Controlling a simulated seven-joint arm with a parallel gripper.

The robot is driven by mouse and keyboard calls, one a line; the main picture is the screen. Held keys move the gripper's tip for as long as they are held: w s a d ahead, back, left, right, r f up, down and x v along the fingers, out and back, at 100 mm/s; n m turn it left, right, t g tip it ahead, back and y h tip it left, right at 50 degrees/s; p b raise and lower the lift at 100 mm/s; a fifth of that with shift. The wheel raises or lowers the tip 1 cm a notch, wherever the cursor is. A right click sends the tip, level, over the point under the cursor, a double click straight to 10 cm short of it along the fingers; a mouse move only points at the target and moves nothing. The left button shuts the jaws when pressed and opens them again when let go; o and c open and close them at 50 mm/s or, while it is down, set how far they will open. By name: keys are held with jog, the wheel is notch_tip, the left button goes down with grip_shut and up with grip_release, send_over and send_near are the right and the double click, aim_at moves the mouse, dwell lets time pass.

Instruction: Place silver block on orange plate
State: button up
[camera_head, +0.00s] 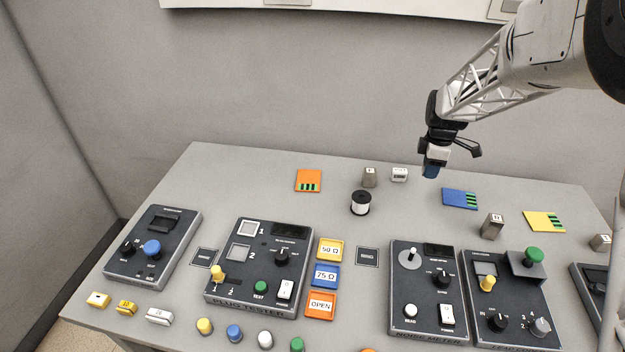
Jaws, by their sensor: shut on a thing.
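My gripper (433,168) is above the back right of the table, pointing down. It is shut on a small block with a dark blue lower end (431,172); the fingers hide most of it, and its full colour is unclear. The orange plate (308,181), with green stripes, lies flat at the back left, and its top is bare. It is well left of my gripper. Silver-grey blocks stand on the table: one at the back (370,178), one at the right (491,227), and one at the right edge (600,242).
A white block (399,174) and a black-and-white spool (360,203) stand between my gripper and the orange plate. A blue plate (460,198) and a yellow plate (543,221) lie to the right. Dark instrument panels (262,268) fill the front. An orange OPEN tile (321,305) lies among them.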

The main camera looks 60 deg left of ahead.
jog(key=shift+s+a+r, duration=0.1)
jog(key=shift+s+r, duration=0.05)
jog(key=shift+r, duration=0.6)
jog(key=s+a, duration=0.5)
jog(key=s, duration=0.4)
jog(key=s+a, duration=0.5)
jog(key=s, duration=0.5)
jog(key=s+a, duration=0.5)
jog(key=s, duration=0.4)
jog(key=shift+n, duration=0.4)
notch_tip(320, 180, down, 9)
jog(key=shift+w+f, duration=0.15)
send_over(309, 179)
jog(key=shift+f, duration=0.75)
jog(key=shift+f, duration=0.1)
jog(key=shift+f, duration=1.65)
